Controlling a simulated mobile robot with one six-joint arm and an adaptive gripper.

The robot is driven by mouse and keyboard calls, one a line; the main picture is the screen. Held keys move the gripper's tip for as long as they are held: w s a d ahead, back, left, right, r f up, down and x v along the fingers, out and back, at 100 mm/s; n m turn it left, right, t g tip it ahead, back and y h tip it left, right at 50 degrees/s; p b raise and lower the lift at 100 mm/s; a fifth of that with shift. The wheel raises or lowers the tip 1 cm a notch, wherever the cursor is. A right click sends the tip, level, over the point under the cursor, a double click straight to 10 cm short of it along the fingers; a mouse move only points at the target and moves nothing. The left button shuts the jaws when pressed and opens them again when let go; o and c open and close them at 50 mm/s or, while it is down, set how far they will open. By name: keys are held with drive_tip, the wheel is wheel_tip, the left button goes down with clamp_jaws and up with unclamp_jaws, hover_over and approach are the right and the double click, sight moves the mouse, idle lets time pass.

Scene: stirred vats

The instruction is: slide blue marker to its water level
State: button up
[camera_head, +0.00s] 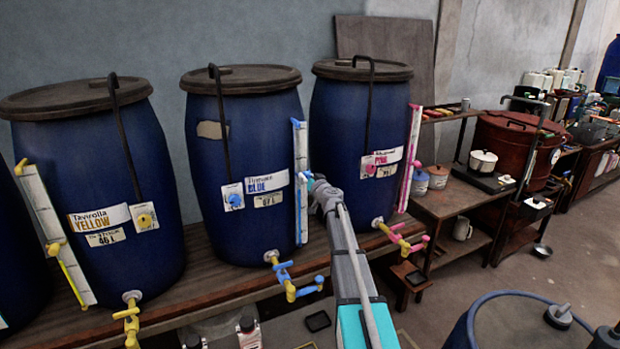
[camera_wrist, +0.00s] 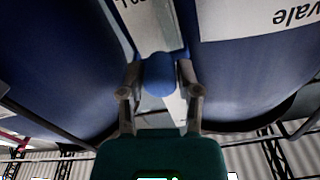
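The blue vat (camera_head: 240,170) stands in the middle of the row, with a "BLUE" label and a smaller stock label whose number I cannot read surely. A white level strip with blue edging (camera_head: 299,140) runs upright along its right side. The blue marker (camera_wrist: 158,75) is a rounded knob on this strip; in the head view it shows small and partly hidden, just below the strip's middle. My gripper (camera_wrist: 160,78) has a finger on each side of the knob, seemingly touching it. It reaches the strip from the lower right in the head view (camera_head: 314,184). No water line is clear.
The yellow vat (camera_head: 95,190) stands left and the pink vat (camera_head: 345,120) right, close to my gripper. Blue tap handles (camera_head: 283,272) stick out below the strip. A wooden shelf (camera_head: 440,203) stands right. A blue-rimmed barrel (camera_head: 520,320) is at the lower right.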

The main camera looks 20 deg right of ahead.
sight(301, 188)
clamp_jaws()
wheel_tip(301, 188, down, 7)
drive_tip(key=b, duration=0.7)
drive_tip(key=shift+f, duration=0.15)
drive_tip(key=o, duration=0.6)
unclamp_jaws()
